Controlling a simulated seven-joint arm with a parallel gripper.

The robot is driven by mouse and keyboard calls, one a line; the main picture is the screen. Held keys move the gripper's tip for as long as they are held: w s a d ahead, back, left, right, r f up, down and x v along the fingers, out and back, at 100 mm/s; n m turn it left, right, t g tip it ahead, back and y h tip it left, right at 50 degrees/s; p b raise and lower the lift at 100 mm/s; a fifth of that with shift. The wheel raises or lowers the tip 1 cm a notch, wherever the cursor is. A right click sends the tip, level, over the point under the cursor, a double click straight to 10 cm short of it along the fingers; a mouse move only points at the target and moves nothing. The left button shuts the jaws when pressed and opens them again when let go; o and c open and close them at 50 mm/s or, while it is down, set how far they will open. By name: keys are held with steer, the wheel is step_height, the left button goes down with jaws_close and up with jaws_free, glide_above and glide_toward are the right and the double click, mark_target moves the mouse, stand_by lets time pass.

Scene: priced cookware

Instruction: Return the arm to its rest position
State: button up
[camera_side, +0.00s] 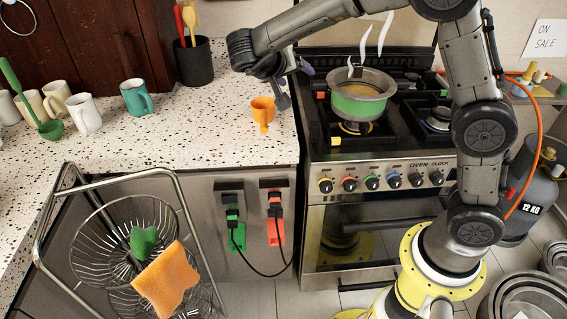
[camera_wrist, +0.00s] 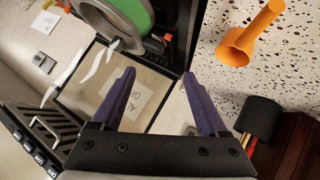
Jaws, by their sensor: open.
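My gripper (camera_side: 294,82) is above the right end of the speckled counter, just left of the stove. In the wrist view its two purple fingers (camera_wrist: 160,98) are spread apart with nothing between them. My arm reaches from its yellow base at the lower right up over the stove to the gripper. An orange cup-shaped piece with a handle (camera_side: 262,112) is on the counter below and left of the gripper, apart from it; it also shows in the wrist view (camera_wrist: 240,48).
A green-banded pot (camera_side: 358,96) sits on a lit burner of the stove (camera_side: 385,170), with white wisps above it. Several mugs (camera_side: 84,113) stand left on the counter (camera_side: 190,140). A black utensil holder (camera_side: 194,62) stands behind. A wire rack (camera_side: 125,220) holds an orange sponge-like piece (camera_side: 166,280).

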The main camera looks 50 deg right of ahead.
steer(key=d+r+n+t+y, duration=0.25)
steer(key=r+t, duration=0.75)
steer(key=r, duration=0.8)
steer(key=s+a+r+n+t+y, duration=0.3)
steer(key=s+r+t+y, duration=0.1)
steer(key=r, duration=0.1)
steer(key=s+a+f+n+g+y, duration=0.3)
steer(key=s+a+f+n+y, duration=0.45)
steer(key=s, duration=0.45)
steer(key=s+d+f+m+g+h, duration=0.1)
steer(key=s+f+m+g, duration=0.1)
steer(key=s+f+g, duration=0.2)
steer(key=s+d+f+m+g+h, duration=0.1)
steer(key=s+f+g, duration=0.3)
steer(key=s+f, duration=0.4)
step_height(320, 180, down, 4)
steer(key=shift+d+f+m+h, duration=0.1)
steer(key=shift+d+m+h, duration=0.25)
steer(key=shift+m+h, duration=0.15)
